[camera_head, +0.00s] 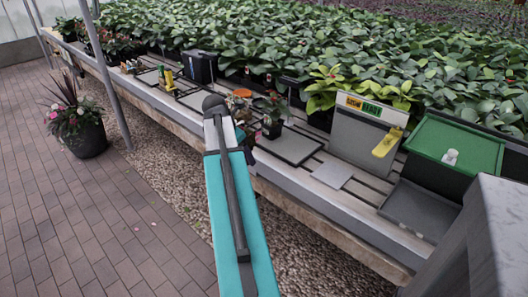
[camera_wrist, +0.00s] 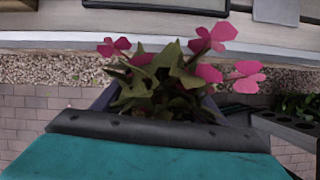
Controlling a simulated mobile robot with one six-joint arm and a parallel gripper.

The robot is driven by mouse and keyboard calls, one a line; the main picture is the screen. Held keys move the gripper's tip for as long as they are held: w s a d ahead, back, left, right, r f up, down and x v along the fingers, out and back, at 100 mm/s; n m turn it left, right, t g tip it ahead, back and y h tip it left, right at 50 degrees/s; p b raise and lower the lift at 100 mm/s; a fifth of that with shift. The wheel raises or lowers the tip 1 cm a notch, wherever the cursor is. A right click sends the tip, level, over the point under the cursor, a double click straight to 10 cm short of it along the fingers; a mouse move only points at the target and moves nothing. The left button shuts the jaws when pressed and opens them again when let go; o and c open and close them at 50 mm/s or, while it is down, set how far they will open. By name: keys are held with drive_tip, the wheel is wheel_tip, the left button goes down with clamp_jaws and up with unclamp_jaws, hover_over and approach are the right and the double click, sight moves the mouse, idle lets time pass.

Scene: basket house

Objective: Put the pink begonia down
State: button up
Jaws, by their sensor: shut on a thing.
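The pink begonia (camera_wrist: 165,85) fills the middle of the wrist view, with several pink blooms and green leaves. My gripper (camera_wrist: 158,108) is shut on it; its pot is mostly hidden behind the leaves and the dark wrist edge. In the wrist view the bench edge and gravel show behind the plant. In the head view my teal arm reaches toward the bench (camera_head: 335,218), its far end over the front edge. The gripper is hidden behind the arm there, and I cannot make out the held begonia clearly.
A small potted plant (camera_head: 271,117) stands on the bench right of my arm. Beside it lies a flat grey tray (camera_head: 290,146). A grey panel (camera_head: 362,138) and a green-topped box (camera_head: 455,148) stand further right. Bare slats show near a small grey plate (camera_head: 331,174).

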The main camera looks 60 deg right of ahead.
drive_tip(key=w+a+m, duration=0.1)
drive_tip(key=w+a, duration=0.8)
drive_tip(key=a, duration=0.3)
drive_tip(key=w+a, duration=1)
drive_tip(key=a, duration=0.2)
drive_tip(key=w+a+m, duration=0.1)
drive_tip(key=w+a, duration=0.1)
drive_tip(key=a, duration=1.3)
drive_tip(key=w+a+m+g, duration=0.1)
drive_tip(key=w+a, duration=0.2)
drive_tip(key=a, duration=1.2)
drive_tip(key=shift+w+a+f+y, duration=0.25)
drive_tip(key=shift+a+f+y, duration=0.1)
drive_tip(key=shift+f, duration=0.1)
drive_tip(key=shift+d, duration=0.1)
